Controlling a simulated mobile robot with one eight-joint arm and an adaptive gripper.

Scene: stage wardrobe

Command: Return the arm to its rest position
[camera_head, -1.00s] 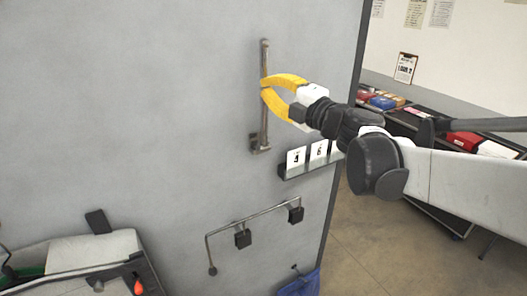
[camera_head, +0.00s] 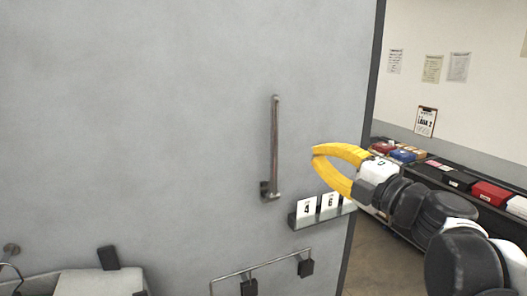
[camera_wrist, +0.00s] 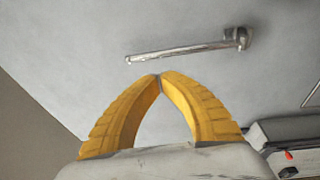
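My gripper (camera_head: 316,153) has two yellow fingers and is in front of the grey panel, to the right of the vertical metal handle (camera_head: 275,148). In the wrist view the fingertips (camera_wrist: 160,77) meet and nothing shows between them. The handle also shows in the wrist view (camera_wrist: 185,50), just beyond the tips, with a visible gap. My arm reaches in from the lower right of the head view.
A small ledge with number cards (camera_head: 307,208) is on the panel below my gripper. A rail with black clips (camera_head: 262,265) is lower down. A dark shelf with boxes (camera_head: 490,192) stands behind at the right. A pale case (camera_head: 100,283) is at the lower left.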

